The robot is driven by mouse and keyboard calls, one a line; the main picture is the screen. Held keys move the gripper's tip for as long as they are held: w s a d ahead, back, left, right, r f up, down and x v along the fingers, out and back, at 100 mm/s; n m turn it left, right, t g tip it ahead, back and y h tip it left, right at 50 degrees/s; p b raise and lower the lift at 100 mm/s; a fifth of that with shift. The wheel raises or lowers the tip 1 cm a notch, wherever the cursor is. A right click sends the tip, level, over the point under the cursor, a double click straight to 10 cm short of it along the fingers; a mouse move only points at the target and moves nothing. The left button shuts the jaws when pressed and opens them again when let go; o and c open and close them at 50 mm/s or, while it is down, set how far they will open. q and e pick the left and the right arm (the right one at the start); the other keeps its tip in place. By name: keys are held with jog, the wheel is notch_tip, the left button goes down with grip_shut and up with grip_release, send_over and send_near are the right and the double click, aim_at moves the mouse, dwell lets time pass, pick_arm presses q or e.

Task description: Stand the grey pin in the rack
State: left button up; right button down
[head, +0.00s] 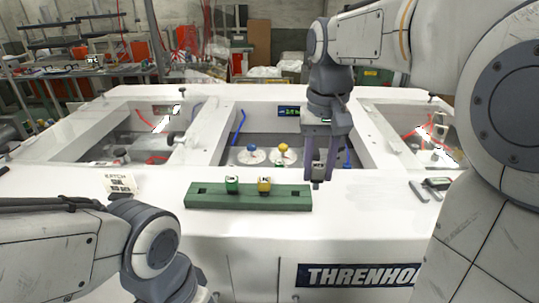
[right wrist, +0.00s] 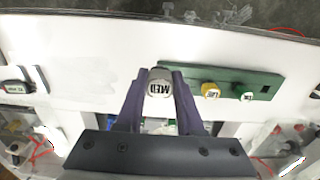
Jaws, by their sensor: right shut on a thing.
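The green rack (head: 217,201) lies on the white top in front of the central opening. A green pin (head: 232,184) and a yellow pin (head: 264,186) stand in it, and a dark empty slot shows toward each end. My right gripper (head: 321,174) is shut on the grey pin (head: 317,184), to the right of the rack in the head view. In the right wrist view the grey pin (right wrist: 159,89) sits between the fingertips, marked MED, close by one end of the rack (right wrist: 229,78). My left gripper is out of view; only its arm shows at lower left.
A printed card (head: 119,184) stands left of the rack. A dark handheld device (head: 437,184) lies at the right. Blue and yellow knobbed items (head: 283,150) sit in the central opening behind the rack. The white top before the rack is clear.

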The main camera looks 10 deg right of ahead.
jog(key=w+f, duration=0.1)
jog(key=w, duration=0.1)
jog(key=w+a+f+p, duration=0.1)
jog(key=w, duration=0.1)
jog(key=w+f+p, duration=0.1)
jog(key=w+f, duration=0.1)
jog(key=shift+w+a, duration=0.25)
jog(key=shift+a, duration=0.05)
notch_tip(320, 180, down, 3)
jog(key=shift+f+p, duration=0.1)
jog(key=shift+p, duration=0.4)
jog(key=shift+f, duration=0.35)
jog(key=shift+f, duration=0.2)
jog(key=c, duration=0.5)
grip_release()
